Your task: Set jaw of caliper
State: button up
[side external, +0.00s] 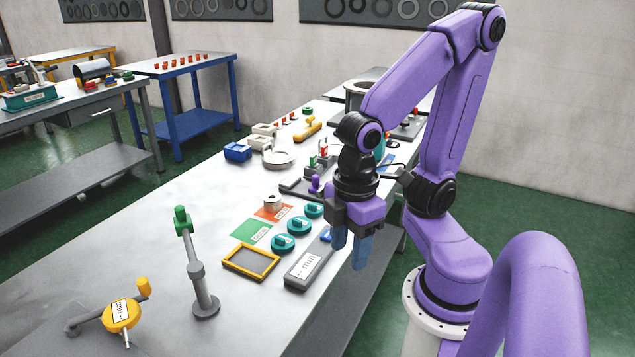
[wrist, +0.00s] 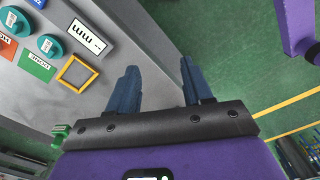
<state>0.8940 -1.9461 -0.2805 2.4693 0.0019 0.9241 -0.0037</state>
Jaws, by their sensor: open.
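My gripper (side external: 351,252) is open and empty, with two blue fingers pointing down near the table's right edge. In the wrist view, the fingers (wrist: 159,66) show apart, with the table edge and green floor behind them. A long grey device with a white "mm" label (side external: 308,262) lies flat on the table, left of my gripper and apart from it. Its label also shows in the wrist view (wrist: 85,36). A yellow round gauge marked "mm" (side external: 122,314) stands at the front left. I cannot tell for certain which of these is the caliper.
A yellow-rimmed tray (side external: 241,271), teal round pieces (side external: 283,243), a green card (side external: 250,232) and an orange card (side external: 266,213) lie left of the grey device. A grey post (side external: 203,290) stands further left. The table's front middle is clear.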

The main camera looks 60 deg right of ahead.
jog(key=w+d+r+m, duration=0.1)
jog(key=w+m, duration=0.2)
jog(key=w, duration=0.4)
jog(key=w+r+m, duration=0.2)
jog(key=w, duration=0.5)
jog(key=w+d+m, duration=0.4)
jog(key=w+d, duration=0.5)
jog(key=w, duration=0.1)
jog(key=m, duration=0.8)
send_over(316, 176)
jog(key=f, duration=0.1)
notch_tip(316, 176, down, 17)
jog(key=shift+d+r, duration=0.1)
jog(key=shift+r, duration=0.05)
